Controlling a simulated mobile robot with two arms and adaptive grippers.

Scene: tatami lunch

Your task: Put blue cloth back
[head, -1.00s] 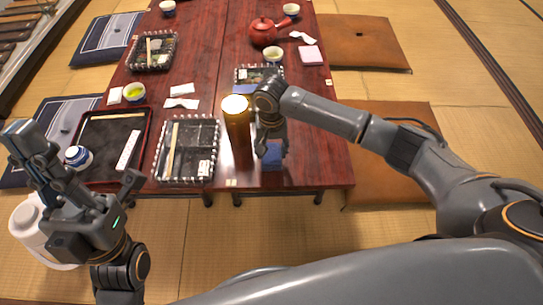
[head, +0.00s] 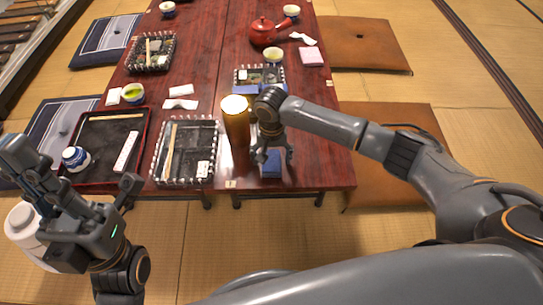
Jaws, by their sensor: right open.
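The folded blue cloth (head: 271,166) lies on the dark red table near its front edge, partly covered by my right gripper. My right gripper (head: 275,154) points down over the cloth with its fingers apart. I cannot tell whether the fingertips touch it. My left gripper (head: 75,172) is at the lower left, in front of the table corner, with its fingers spread wide and nothing between them.
A tall glowing golden cylinder (head: 236,128) stands just left of my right gripper. A rimmed dark tray (head: 187,177) lies further left, beside a black tray (head: 100,127) with a blue-white cup (head: 75,158). A red teapot (head: 263,32) and a pink cloth (head: 311,56) are further back.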

